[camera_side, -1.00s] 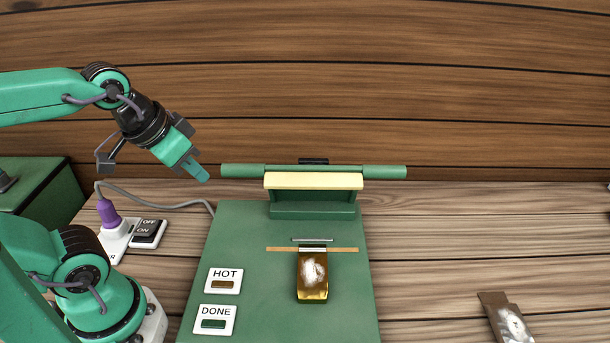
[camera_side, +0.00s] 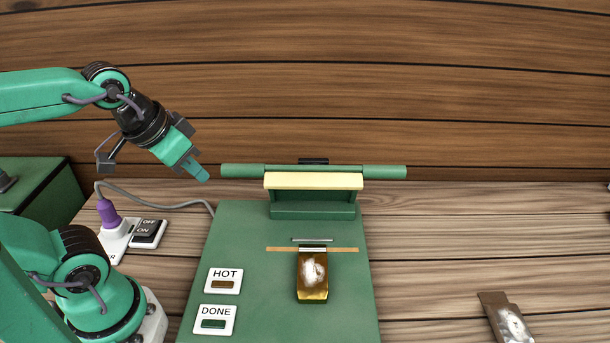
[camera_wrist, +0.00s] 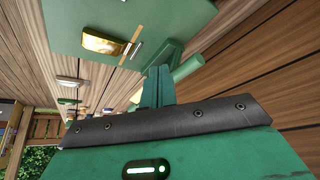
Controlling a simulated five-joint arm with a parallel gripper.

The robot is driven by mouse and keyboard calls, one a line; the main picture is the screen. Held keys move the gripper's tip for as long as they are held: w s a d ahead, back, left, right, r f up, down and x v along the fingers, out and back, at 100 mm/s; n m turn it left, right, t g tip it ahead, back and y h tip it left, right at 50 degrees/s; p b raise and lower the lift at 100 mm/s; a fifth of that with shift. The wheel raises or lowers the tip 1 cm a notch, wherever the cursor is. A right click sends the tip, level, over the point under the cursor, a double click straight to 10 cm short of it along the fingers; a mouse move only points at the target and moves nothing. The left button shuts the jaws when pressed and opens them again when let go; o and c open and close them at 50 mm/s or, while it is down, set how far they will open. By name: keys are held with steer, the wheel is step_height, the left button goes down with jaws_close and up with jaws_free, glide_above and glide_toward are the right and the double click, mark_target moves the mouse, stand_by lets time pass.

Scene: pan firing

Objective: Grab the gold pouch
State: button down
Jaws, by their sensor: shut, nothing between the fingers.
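The gold pouch (camera_side: 312,284) has a whitish patch on its face. It lies on the green sealer base (camera_side: 262,225), its upper end at the tan strip. It also shows in the wrist view (camera_wrist: 102,40), near the top left. My gripper (camera_side: 202,173) is shut and empty. It is in the air, up and to the left of the pouch in the side view and well apart from it. Its closed fingers (camera_wrist: 158,84) show in the middle of the wrist view.
The sealer's raised green bar (camera_side: 240,171) with a cream edge stands behind the pouch. HOT (camera_side: 224,274) and DONE (camera_side: 214,312) labels sit at the base's left. A power switch (camera_side: 149,228) with a purple plug is farther left. Another pouch (camera_side: 510,325) lies at the lower right.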

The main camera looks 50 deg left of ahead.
steer(key=c, duration=2.1)
jaws_free()
steer(key=o, duration=1.7)
steer(key=shift+c, duration=0.2)
steer(key=n+g, duration=0.6)
steer(key=n, duration=0.3)
glide_above(313, 270)
steer(key=f, duration=1.1)
steer(key=shift+s+a+f, duration=0.1)
steer(key=shift+a+f, duration=0.1)
steer(key=shift+f, duration=0.2)
steer(key=shift+d+f, duration=0.15)
steer(key=shift+d, duration=0.05)
steer(key=shift+f, duration=3.95)
